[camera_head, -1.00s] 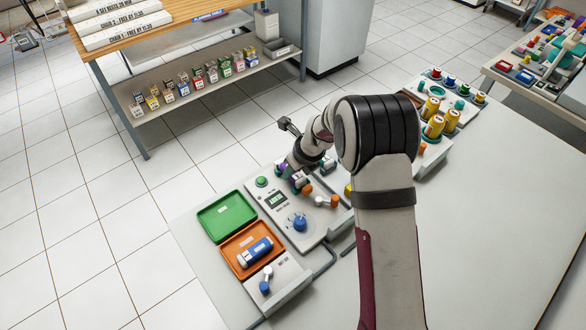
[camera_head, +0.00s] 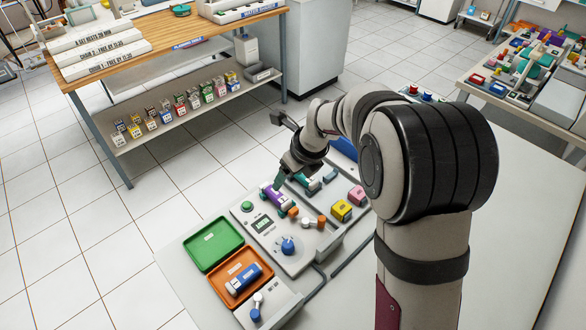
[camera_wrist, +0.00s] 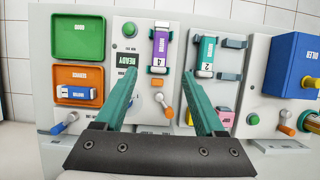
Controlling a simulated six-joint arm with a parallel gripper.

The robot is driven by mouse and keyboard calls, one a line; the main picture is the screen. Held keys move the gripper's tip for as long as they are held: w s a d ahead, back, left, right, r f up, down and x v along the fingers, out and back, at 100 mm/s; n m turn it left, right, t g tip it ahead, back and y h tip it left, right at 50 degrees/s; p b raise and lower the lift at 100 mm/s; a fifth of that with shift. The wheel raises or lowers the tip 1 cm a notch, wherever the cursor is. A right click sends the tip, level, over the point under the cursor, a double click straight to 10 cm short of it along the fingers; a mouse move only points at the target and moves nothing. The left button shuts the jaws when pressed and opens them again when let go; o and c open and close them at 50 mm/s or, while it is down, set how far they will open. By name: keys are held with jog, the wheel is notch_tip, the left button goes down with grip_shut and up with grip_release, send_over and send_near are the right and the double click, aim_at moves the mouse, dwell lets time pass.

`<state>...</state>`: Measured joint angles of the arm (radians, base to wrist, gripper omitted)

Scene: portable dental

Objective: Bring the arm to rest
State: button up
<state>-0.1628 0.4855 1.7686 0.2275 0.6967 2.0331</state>
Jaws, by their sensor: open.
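My gripper (camera_wrist: 159,76) is open and empty in the wrist view, its two teal fingers apart above a grey panel (camera_wrist: 140,28). A purple cartridge marked 4 (camera_wrist: 160,48) sits in a holder beyond and between the fingertips, apart from them in that view. A teal cartridge marked 2 (camera_wrist: 206,54) sits in a holder to its right. In the head view my gripper (camera_head: 285,178) is small and partly hidden by my wrist, close to the purple cartridge (camera_head: 274,198). The dark display on the panel reads READY.
A green tray (camera_head: 236,240) is empty. An orange tray (camera_head: 266,275) holds a blue and white cylinder (camera_head: 243,280). Yellow (camera_head: 341,210) and pink (camera_head: 356,195) blocks, levers and knobs stand near. A blue box (camera_wrist: 294,62) stands at right. My arm covers the table's middle.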

jog(key=s+d+r+n+g, duration=0.1)
jog(key=s+d+r+n, duration=0.2)
jog(key=s, duration=0.4)
jog(key=s+d+r+n, duration=0.1)
jog(key=s+r+n, duration=0.2)
jog(key=s+n, duration=0.25)
jog(key=s+d+r+n+g, duration=0.1)
jog(key=s+d+r+n, duration=0.25)
jog(key=s, duration=0.35)
jog(key=s+d+f+n+g+h, duration=0.1)
jog(key=s+f+n, duration=0.1)
jog(key=s+n, duration=0.7)
jog(key=s, duration=0.4)
jog(key=shift+s+d+f, duration=0.3)
jog(key=shift+d+f, duration=0.05)
